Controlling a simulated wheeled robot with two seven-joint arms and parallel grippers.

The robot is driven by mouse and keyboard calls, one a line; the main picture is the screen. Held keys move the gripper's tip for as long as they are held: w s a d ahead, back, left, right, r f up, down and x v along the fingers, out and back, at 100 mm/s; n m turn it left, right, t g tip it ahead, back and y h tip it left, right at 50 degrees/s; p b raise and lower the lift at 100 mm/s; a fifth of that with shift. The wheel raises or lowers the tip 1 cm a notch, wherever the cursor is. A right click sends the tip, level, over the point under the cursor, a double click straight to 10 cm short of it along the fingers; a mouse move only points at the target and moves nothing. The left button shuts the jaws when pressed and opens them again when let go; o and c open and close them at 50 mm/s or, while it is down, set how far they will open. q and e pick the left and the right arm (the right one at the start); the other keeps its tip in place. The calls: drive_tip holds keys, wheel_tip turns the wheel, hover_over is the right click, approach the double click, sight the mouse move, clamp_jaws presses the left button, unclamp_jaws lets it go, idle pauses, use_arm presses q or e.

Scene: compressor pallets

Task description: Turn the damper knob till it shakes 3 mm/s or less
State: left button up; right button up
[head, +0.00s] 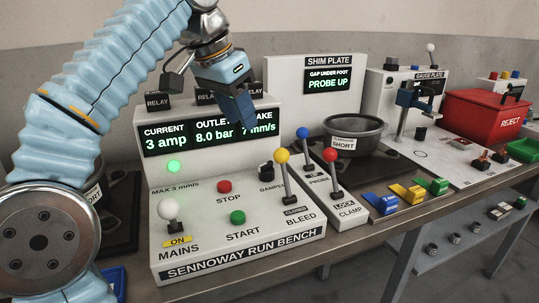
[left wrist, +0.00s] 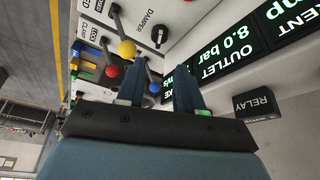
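The black damper knob (head: 266,170) sits on the bench's sloped panel, beside the DAMPER label and left of the yellow-topped bleed lever (head: 283,157). It also shows in the left wrist view (left wrist: 159,35), beyond my fingertips. The display (head: 205,132) reads 3 amp, 8.0 bar and 7 mm/s; part of the shake heading is hidden behind my gripper. The panel is marked MAX 3 mm/s. My left gripper (head: 244,118) hangs in front of the display, above the knob and apart from it. In the left wrist view its fingers (left wrist: 158,78) are spread with nothing between them.
A green lamp (head: 173,166) is lit. The white-topped mains lever (head: 168,210) reads ON. Red stop (head: 224,187) and green start (head: 237,217) buttons are on the panel. The red-topped clamp lever (head: 330,156) and a grey pot (head: 354,134) stand to the right.

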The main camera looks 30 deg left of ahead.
sight(261, 166)
use_arm(q)
drive_tip(key=x, duration=1.2)
drive_tip(key=shift+f, duration=0.1)
clamp_jaws()
